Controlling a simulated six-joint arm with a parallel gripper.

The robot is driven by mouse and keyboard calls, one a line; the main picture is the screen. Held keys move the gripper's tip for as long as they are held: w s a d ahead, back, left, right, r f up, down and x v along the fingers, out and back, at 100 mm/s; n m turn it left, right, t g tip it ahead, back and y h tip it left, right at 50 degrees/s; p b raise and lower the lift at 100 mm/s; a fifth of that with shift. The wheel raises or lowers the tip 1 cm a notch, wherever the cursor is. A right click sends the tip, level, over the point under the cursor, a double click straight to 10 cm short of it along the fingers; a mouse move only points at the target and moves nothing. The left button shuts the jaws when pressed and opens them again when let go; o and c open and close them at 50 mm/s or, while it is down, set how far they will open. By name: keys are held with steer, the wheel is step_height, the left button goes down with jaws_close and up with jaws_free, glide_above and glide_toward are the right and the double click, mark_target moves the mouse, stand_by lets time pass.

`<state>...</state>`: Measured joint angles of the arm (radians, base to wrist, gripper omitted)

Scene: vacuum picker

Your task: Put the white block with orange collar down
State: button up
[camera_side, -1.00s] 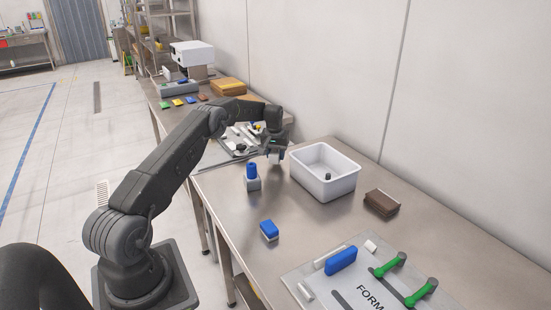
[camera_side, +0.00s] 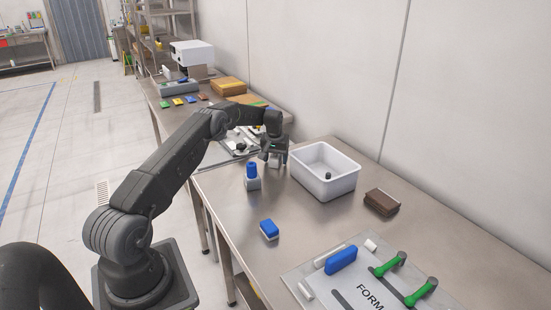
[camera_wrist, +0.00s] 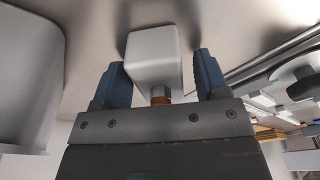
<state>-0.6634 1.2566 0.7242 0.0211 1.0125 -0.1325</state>
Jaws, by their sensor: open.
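The white block with the orange collar (camera_wrist: 153,52) is between my gripper's two blue-grey fingers (camera_wrist: 160,76) in the wrist view. Its orange collar (camera_wrist: 160,99) shows at the end near my palm. The fingers are open, with a gap on each side of the block. In the side view my gripper (camera_side: 274,154) is low over the steel table, left of the white bin, and the block (camera_side: 274,163) shows small and partly hidden beneath it. The block's far end is at or very near the tabletop; I cannot tell whether it touches.
The white bin (camera_side: 335,188) stands just right of my gripper, with a small dark item inside. A blue-topped white piece (camera_side: 252,178) stands close in front. A blue-and-white block (camera_side: 269,230), a brown block (camera_side: 382,202) and a form board (camera_side: 312,270) lie nearer.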

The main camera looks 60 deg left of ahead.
mark_target(275, 158)
step_height(275, 158, up, 12)
steer(key=s+d, duration=0.1)
steer(key=s+d+r+m+t, duration=0.1)
steer(key=s+d+r+m, duration=0.15)
steer(key=d+r, duration=1.15)
steer(key=s+d+r+m+t, duration=0.1)
steer(key=s+d+r+m, duration=0.15)
steer(key=s+d, duration=0.7)
steer(key=s+d+r+m+t, duration=0.15)
steer(key=s+d+r, duration=0.25)
steer(key=s+d, duration=0.55)
steer(key=s+d+f+m, duration=0.1)
steer(key=s+d+f, duration=0.1)
steer(key=s, duration=0.3)
steer(key=s+d+f+m+h, duration=0.1)
steer(key=s+d+f, duration=0.2)
steer(key=s+d, duration=0.2)
steer(key=shift+s+t, duration=0.3)
steer(key=shift+t, duration=0.15)
steer(key=shift+f+m, duration=0.1)
steer(key=shift+m, duration=0.15)
